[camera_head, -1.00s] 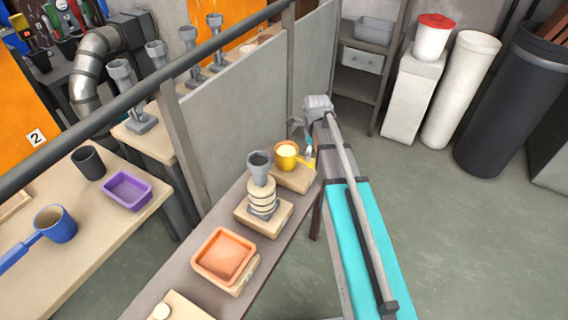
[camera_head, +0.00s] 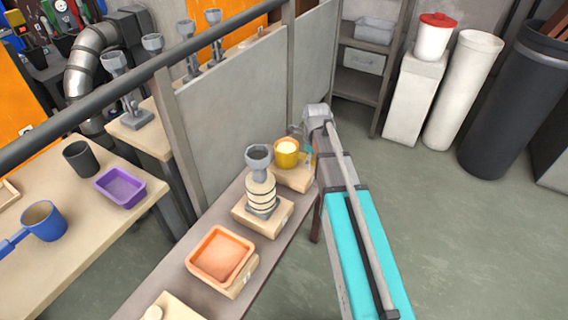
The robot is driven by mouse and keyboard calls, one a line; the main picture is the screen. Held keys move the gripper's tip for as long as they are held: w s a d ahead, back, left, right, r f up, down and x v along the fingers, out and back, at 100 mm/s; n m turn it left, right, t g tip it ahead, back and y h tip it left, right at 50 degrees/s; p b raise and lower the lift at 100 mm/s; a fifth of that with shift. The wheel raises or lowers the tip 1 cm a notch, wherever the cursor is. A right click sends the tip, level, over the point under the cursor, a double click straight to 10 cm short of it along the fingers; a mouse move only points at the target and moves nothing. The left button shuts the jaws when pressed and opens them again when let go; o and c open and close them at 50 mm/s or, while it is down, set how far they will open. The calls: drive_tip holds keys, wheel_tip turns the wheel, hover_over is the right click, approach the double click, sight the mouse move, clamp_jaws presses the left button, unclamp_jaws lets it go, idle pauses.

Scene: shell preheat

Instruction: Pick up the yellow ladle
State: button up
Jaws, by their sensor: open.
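The yellow ladle (camera_head: 287,153) stands upright on a light wooden block at the far end of the narrow bench, with a pale yellow fill in its cup. Its handle side is hidden by my arm and gripper. My gripper (camera_head: 304,146) is open, small in view and partly hidden by my wrist. It is right beside the cup, on the handle side. I cannot tell whether it touches the ladle.
A grey funnel-topped stack (camera_head: 261,183) stands just nearer than the ladle, and an orange tray (camera_head: 220,256) nearer still. A grey partition (camera_head: 232,110) rises behind the bench. The left table holds a blue ladle (camera_head: 44,221) and a purple tray (camera_head: 122,187).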

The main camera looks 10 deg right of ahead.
drive_tip(key=shift+c, duration=0.3)
clamp_jaws()
idle(0.5)
